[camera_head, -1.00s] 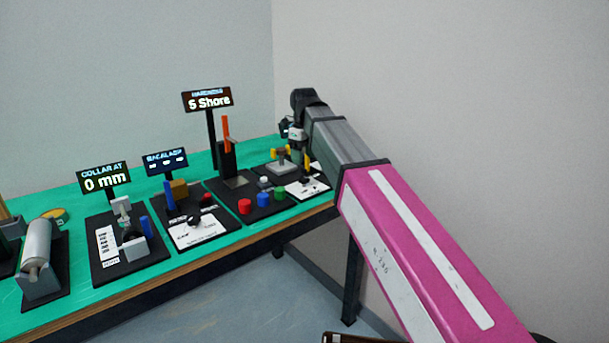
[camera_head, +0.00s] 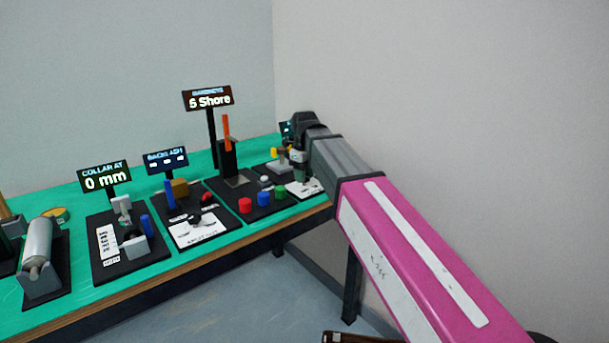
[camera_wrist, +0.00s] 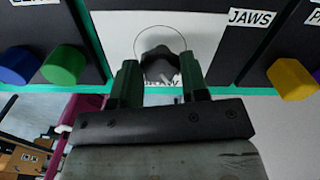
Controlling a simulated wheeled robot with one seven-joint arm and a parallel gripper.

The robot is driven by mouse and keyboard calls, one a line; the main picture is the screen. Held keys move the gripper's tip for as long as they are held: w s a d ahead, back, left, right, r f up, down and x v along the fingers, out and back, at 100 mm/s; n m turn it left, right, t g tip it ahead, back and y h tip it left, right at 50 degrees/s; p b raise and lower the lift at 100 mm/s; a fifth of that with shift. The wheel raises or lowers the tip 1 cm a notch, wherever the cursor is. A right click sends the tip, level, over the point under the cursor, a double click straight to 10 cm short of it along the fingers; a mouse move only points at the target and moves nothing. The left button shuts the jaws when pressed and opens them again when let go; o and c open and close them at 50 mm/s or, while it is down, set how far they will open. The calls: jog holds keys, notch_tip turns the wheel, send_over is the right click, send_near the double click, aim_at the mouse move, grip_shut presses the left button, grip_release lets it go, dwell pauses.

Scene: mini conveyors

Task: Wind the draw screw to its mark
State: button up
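The draw screw shows as a dark grey knob (camera_wrist: 160,62) with a small light pointer, on a white plate (camera_wrist: 120,30) in the wrist view. A label below it, partly hidden, seems to read "DRAW". My gripper (camera_wrist: 160,75) has its two green fingers apart, one on each side of the knob, with the tips beside its lower part. I see no clear contact between fingers and knob. In the head view my arm hides the knob and most of the gripper; part of the white plate (camera_head: 301,190) shows.
A "JAWS" label (camera_wrist: 250,17) and yellow knob (camera_wrist: 291,78) lie to the right in the wrist view; blue (camera_wrist: 18,65) and green (camera_wrist: 63,65) knobs lie left. Other stations with signs, such as "COLLAR AT 0 mm" (camera_head: 105,177), stand along the green bench (camera_head: 75,285). A wall is behind.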

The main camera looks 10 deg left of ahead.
jog(key=c, duration=0.4)
